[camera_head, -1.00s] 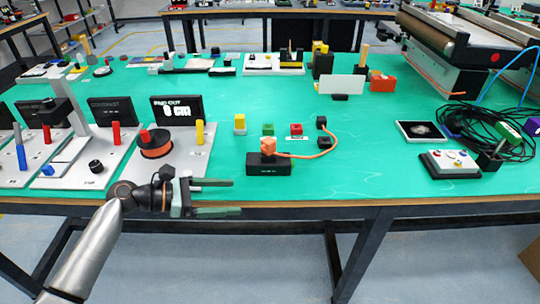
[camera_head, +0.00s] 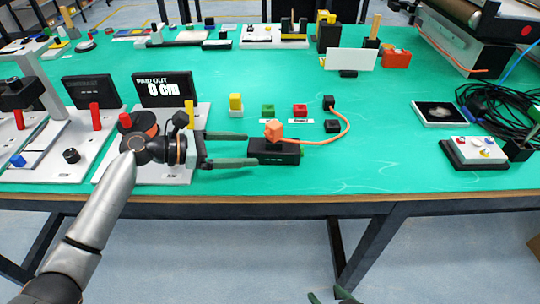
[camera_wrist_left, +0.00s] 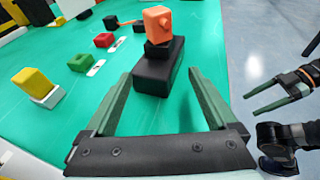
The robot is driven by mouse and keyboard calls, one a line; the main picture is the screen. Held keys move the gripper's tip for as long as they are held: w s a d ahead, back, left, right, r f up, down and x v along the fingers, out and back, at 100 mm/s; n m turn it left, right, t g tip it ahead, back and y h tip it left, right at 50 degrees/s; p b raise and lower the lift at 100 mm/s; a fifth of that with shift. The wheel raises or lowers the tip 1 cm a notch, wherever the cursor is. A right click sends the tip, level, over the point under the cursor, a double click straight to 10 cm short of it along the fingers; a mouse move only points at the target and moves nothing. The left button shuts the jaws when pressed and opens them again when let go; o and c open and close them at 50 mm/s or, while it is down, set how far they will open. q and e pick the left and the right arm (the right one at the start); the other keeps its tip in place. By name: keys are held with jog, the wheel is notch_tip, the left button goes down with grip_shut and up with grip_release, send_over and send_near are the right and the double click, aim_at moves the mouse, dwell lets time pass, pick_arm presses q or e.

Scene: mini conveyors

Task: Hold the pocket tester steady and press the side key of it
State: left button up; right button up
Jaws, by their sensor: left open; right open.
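A black box (camera_head: 274,151) with an orange block (camera_head: 273,129) on top lies near the table's front edge; I take it as the pocket tester. An orange cable runs from the block. My left gripper (camera_head: 258,149) is open and empty, its fingertips at the box's left end. In the left wrist view the box (camera_wrist_left: 158,72) lies ahead, between the lines of the fingers (camera_wrist_left: 160,75).
A black socket block (camera_head: 332,126) stands right of the box. Red (camera_head: 300,111), green (camera_head: 268,111) and yellow (camera_head: 236,101) blocks stand behind it. A panel with a display (camera_head: 166,88) is at left.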

aim_at(264, 151)
pick_arm(q)
jog(key=shift+w+d+f+b, duration=0.1)
jog(key=shift+d+f+b, duration=0.45)
jog(key=shift+d+f, duration=0.25)
jog(key=shift+w+d+r+p, duration=0.1)
jog(key=shift+w+d+p, duration=0.05)
jog(key=shift+d+p, duration=0.4)
jog(key=shift+w+d+r+p, duration=0.1)
jog(key=shift+w+d+p, duration=0.05)
jog(key=shift+d+p, duration=0.35)
jog(key=shift+w+d+f, duration=0.2)
jog(key=shift+d+f, duration=0.1)
jog(key=shift+d, duration=0.35)
jog(key=shift+w+d+f, duration=0.1)
jog(key=shift+d+f, duration=0.05)
pick_arm(e)
jog(key=shift+d, duration=0.2)
jog(key=shift+w, duration=0.1)
pick_arm(q)
jog(key=c, duration=0.4)
grip_shut()
pick_arm(e)
jog(key=shift+r, duration=0.1)
jog(key=shift+c, duration=0.4)
